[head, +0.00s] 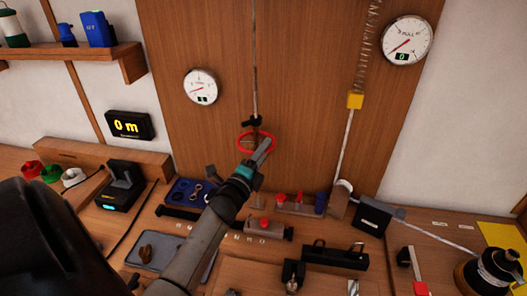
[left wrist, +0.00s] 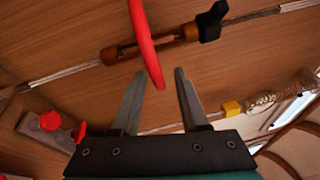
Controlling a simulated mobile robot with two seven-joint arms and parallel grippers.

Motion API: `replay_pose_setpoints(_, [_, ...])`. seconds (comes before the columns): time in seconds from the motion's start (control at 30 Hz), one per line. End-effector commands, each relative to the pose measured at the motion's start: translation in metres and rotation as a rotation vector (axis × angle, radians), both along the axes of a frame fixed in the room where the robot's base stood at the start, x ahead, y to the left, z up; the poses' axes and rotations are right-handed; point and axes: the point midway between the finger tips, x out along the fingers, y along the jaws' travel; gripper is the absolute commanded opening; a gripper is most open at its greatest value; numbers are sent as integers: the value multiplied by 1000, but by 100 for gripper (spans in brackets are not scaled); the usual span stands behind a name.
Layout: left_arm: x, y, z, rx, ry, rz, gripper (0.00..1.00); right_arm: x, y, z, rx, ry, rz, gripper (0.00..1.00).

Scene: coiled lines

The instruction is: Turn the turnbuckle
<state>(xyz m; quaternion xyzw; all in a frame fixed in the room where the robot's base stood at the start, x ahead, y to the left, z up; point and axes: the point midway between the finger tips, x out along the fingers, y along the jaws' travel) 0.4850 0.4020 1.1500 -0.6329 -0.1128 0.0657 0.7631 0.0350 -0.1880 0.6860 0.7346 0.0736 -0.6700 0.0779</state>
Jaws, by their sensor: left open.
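The turnbuckle hangs on a vertical line against the wooden panel; its brown body shows in the left wrist view (left wrist: 120,53). A red ring (head: 242,136) surrounds it in the head view, and the ring also shows edge-on in the left wrist view (left wrist: 143,35). A black piece (head: 252,122) sits just above it. My left gripper (head: 265,146) is at the ring's front right. In the left wrist view its fingers (left wrist: 160,73) are open, with the ring's near edge appearing between the tips. Contact cannot be told. My right gripper is not in view.
Two round dials (head: 201,87) (head: 406,41) and a spring (head: 367,40) with a yellow block (head: 355,101) are on the panel. A black "0 m" display (head: 130,125) is at left. Tools and fixtures crowd the bench below. The panel around the ring is mostly clear.

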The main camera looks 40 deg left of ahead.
Motion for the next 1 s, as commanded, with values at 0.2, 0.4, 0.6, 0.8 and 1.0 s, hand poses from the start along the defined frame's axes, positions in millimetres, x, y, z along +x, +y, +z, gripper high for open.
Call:
replay_pose_setpoints(0.2, [0,0,0,0,0,-1,44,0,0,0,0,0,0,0])
replay_pose_setpoints(0.4, [0,0,0,0,0,0,24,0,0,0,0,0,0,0])
replay_pose_setpoints(0.6, [0,0,0,0,-1,0,1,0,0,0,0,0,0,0])
replay_pose_setpoints(0.8, [0,0,1,1,-2,0,0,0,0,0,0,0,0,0])
replay_pose_setpoints(1.0, [0,0,1,2,-2,-1,0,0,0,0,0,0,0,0])
